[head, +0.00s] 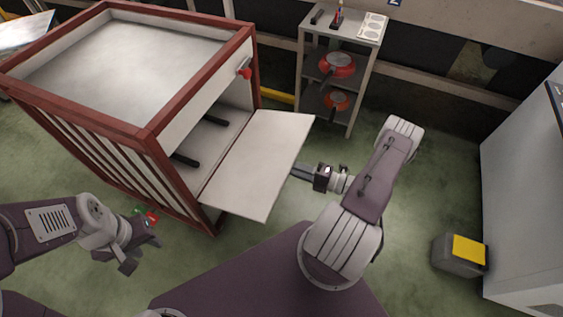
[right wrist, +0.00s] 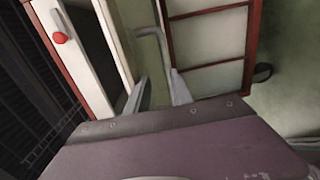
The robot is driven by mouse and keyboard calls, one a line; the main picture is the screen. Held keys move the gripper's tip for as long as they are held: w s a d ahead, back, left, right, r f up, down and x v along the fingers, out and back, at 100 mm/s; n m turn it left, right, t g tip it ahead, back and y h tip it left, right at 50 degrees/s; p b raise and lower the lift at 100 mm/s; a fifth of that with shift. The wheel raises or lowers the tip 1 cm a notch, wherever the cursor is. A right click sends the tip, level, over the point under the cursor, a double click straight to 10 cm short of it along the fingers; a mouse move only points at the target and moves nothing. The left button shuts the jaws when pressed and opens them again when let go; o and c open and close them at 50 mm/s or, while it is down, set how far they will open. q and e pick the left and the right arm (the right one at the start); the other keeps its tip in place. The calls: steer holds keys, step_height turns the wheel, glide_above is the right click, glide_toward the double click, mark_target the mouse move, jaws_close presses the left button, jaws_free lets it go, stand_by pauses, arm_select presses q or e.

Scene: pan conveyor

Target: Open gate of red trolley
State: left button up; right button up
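The red trolley (head: 152,137) stands at the left in the head view, with a red frame and a pale top. Its pale gate panel (head: 262,160) sticks out from the open front, and the inside shows. In the right wrist view the red-framed panel (right wrist: 208,48) seems to be the gate's outer side. My right gripper (head: 298,173) is beside the panel's outer side. In the wrist view its fingers (right wrist: 160,92) are apart, close to a grey bent bar (right wrist: 154,42); I cannot tell whether they touch it. My left gripper (head: 143,256) is open and empty in front of the trolley.
A red knob (head: 245,73) sits on the trolley's upper front rail. A grey shelf rack (head: 350,110) with red-rimmed pans stands at the back. A grey box with a yellow top (head: 468,249) and a white cabinet (head: 525,170) are at the right. Green floor is clear between.

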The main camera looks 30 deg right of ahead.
steer(key=shift+v, duration=1.05)
steer(key=b+v, duration=0.1)
steer(key=v, duration=0.9)
steer(key=shift+s, duration=0.2)
steer(key=shift+d, duration=0.1)
